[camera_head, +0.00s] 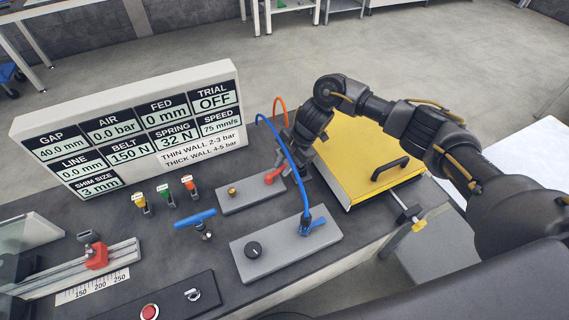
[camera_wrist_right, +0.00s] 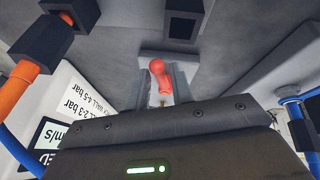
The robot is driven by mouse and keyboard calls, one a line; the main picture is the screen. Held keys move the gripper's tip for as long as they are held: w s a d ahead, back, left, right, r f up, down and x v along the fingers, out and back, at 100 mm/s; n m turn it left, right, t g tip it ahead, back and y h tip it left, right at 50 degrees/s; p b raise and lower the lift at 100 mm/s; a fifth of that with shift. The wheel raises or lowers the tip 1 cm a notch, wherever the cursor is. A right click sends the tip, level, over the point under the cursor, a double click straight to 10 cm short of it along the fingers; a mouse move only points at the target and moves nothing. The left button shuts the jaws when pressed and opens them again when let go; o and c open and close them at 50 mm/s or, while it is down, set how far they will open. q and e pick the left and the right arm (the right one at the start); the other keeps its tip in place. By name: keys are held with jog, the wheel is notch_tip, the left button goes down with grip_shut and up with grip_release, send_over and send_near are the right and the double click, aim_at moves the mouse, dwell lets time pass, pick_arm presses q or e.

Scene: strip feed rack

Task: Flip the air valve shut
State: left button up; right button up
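I take this red lever to be the air valve. My right gripper (camera_head: 290,165) is at the lever, beside the yellow panel. In the right wrist view, the red handle (camera_wrist_right: 160,75) shows between my two light grey fingers (camera_wrist_right: 162,88), which stand apart. I see no clear contact on both sides of it. The display board (camera_head: 130,130) reads AIR 0.0 bar. My left gripper is not in view.
An orange hose (camera_head: 281,105) rises behind my gripper. A yellow panel (camera_head: 350,150) with a black handle is at right.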

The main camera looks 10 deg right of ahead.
grip_shut()
jog(key=p, duration=0.1)
jog(key=s+m+p, duration=0.1)
jog(key=p, duration=0.1)
jog(key=shift+d+r+m+t, duration=0.1)
jog(key=shift+r+m+t, duration=0.2)
jog(key=shift+r, duration=0.05)
jog(key=shift+s+f+m+p, duration=0.1)
jog(key=shift+m+p, duration=0.2)
jog(key=shift+p, duration=0.25)
jog(key=shift+f+m+t, duration=0.2)
jog(key=shift+m+t, duration=0.1)
jog(key=shift+o, duration=1.8)
grip_release()
